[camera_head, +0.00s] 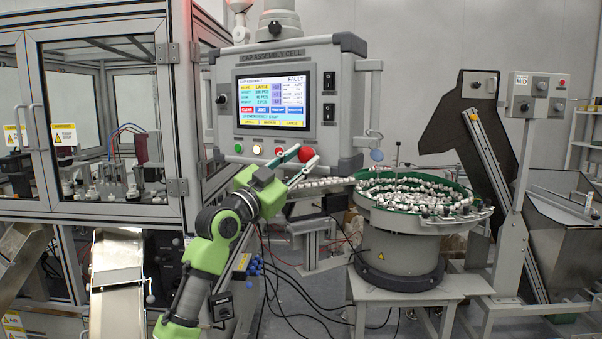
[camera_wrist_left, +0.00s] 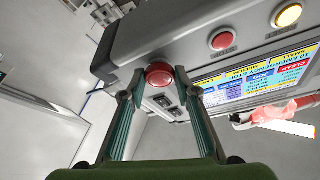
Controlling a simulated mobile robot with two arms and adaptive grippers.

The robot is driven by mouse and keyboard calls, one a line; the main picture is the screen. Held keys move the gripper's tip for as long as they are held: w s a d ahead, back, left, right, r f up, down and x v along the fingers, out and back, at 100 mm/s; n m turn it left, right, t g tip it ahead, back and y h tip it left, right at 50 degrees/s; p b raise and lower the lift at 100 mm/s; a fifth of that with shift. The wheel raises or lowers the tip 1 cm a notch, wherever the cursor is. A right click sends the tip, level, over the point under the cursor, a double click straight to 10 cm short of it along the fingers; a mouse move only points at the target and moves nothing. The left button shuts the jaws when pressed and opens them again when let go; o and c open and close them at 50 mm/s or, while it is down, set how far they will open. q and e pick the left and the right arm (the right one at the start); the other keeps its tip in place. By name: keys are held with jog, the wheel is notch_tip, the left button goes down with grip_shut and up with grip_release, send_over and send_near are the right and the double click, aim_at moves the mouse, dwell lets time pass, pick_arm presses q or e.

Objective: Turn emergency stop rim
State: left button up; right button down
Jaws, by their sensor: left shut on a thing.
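The red emergency stop rim (camera_head: 306,153) is at the lower right of the control panel (camera_head: 345,110). My left gripper (camera_head: 308,155) reaches up to it from the lower left, one finger on each side. In the left wrist view the round red rim (camera_wrist_left: 159,75) sits between the fingertips of my left gripper (camera_wrist_left: 160,78), which are shut on it. The panel screen (camera_head: 273,98) shows FAULT and a line about the emergency stop. My right gripper is in neither view.
Green, yellow and red buttons (camera_head: 281,152) line the panel below the screen. A bowl feeder (camera_head: 400,240) full of white caps stands below right. A glazed machine enclosure (camera_head: 100,110) is at the left. Cables hang below the panel.

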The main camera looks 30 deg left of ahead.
pick_arm(q)
jog(key=m+h+b, duration=0.1)
jog(key=m, duration=0.2)
jog(key=shift+a, duration=0.15)
jog(key=shift+s+r+m+g+h+b, duration=0.25)
jog(key=shift+m+g+h+b, duration=0.2)
jog(key=shift+m, duration=0.45)
jog(key=shift+w+m+g+h, duration=0.1)
jog(key=shift+m+g+h, duration=0.2)
jog(key=shift+m, duration=0.6)
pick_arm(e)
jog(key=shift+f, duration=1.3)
pick_arm(q)
jog(key=o, duration=1.1)
jog(key=shift+w+f, duration=0.1)
jog(key=shift+w, duration=0.1)
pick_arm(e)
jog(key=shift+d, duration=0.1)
